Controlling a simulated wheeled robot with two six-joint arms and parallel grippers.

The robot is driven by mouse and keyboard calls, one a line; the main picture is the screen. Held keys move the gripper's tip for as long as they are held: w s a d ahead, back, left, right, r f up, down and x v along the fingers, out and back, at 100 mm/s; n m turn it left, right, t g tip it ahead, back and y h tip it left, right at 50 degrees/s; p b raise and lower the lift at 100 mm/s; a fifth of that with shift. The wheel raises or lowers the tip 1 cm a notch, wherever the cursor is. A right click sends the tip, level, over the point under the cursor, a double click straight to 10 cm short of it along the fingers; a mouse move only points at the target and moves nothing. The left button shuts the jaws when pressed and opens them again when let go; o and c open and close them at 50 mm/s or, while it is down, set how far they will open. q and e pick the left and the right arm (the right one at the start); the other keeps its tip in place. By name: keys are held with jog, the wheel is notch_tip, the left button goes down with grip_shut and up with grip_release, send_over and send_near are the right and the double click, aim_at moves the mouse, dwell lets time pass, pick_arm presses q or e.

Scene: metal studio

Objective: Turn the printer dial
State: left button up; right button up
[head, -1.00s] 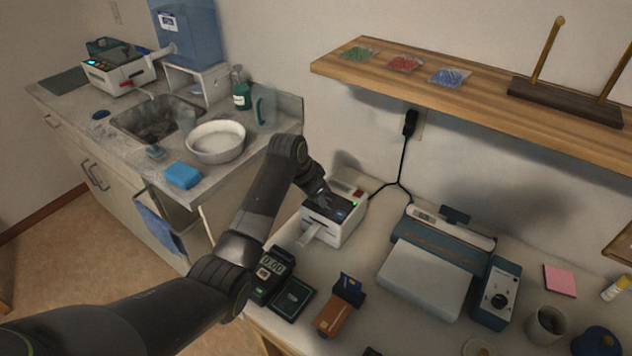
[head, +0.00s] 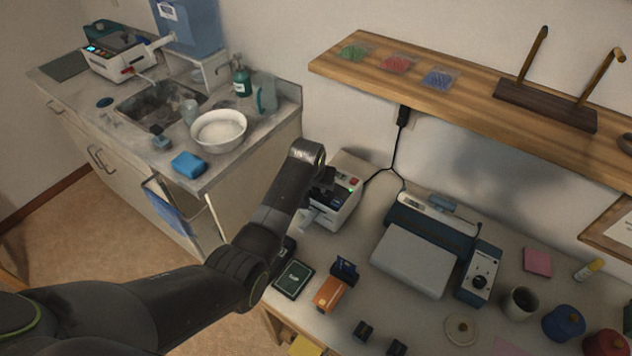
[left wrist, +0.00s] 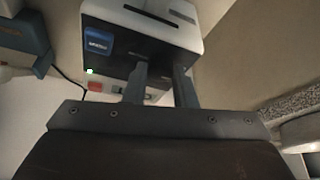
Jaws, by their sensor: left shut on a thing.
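The small white printer (head: 345,205) has a dark top, a green light and a red button. It stands at the left end of the work table in the head view. In the left wrist view the printer (left wrist: 135,28) fills the top, with a blue label, a slot and the green light. My left gripper (head: 322,190) comes down onto the printer's top. In the left wrist view its two fingers (left wrist: 160,75) are close together against the printer's face, shut on the dial, which they largely hide. My right gripper is not in view.
A blue-and-white machine (head: 425,245) and a blue box with a black knob (head: 480,282) stand to the right. An orange block (head: 331,294) and a dark green pad (head: 293,279) lie in front of the printer. A wooden shelf (head: 470,85) overhangs behind.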

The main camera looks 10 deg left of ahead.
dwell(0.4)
pick_arm(q)
jog(key=o, duration=1)
jog(key=b+v, duration=0.1)
jog(key=v, duration=1.6)
jog(key=shift+s+r, duration=0.15)
jog(key=shift+r, duration=0.05)
jog(key=shift+d, duration=0.15)
